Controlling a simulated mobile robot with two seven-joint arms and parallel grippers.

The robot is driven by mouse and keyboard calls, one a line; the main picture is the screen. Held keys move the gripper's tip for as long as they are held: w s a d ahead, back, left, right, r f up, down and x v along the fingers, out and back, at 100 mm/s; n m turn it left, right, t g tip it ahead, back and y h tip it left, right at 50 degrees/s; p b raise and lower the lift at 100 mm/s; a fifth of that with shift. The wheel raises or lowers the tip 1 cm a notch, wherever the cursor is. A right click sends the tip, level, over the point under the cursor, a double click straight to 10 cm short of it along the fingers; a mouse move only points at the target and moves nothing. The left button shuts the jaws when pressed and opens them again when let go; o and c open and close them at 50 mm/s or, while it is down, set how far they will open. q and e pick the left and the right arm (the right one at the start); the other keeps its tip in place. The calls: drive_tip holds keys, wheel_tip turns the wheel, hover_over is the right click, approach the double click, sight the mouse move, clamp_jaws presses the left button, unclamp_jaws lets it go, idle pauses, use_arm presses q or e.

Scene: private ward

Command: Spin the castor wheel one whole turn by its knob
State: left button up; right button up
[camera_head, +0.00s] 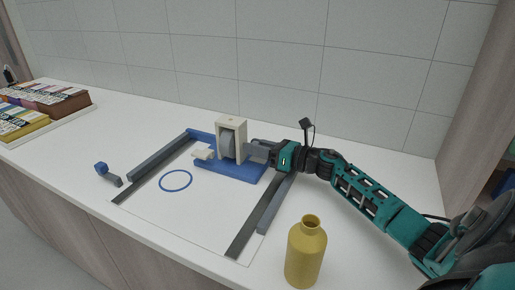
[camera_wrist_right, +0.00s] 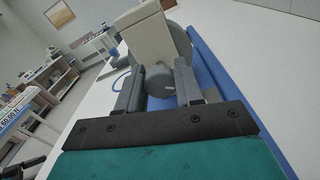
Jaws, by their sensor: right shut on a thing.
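The castor wheel (camera_head: 227,139) is a grey disc set in a cream upright housing (camera_head: 232,121) on a blue base (camera_head: 233,174). In the right wrist view the grey wheel (camera_wrist_right: 180,44) shows behind the cream housing (camera_wrist_right: 146,33). My right gripper (camera_head: 256,152) is at the right side of the wheel. In the wrist view its two fingers (camera_wrist_right: 159,85) are shut on a round grey knob (camera_wrist_right: 159,80). In the head view the fingers hide the knob. My left gripper is not in view.
Grey rails (camera_head: 160,162) flank the work area, which has a blue ring (camera_head: 176,180) on it. A yellow bottle (camera_head: 306,254) stands at the front right, below my right arm. A small blue-and-grey piece (camera_head: 107,172) lies to the left. Boxes (camera_head: 45,99) sit at the far left.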

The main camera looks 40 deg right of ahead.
drive_tip(key=shift+m, duration=0.6)
drive_tip(key=o, duration=1)
drive_tip(key=b+v, duration=0.1)
drive_tip(key=v, duration=1.2)
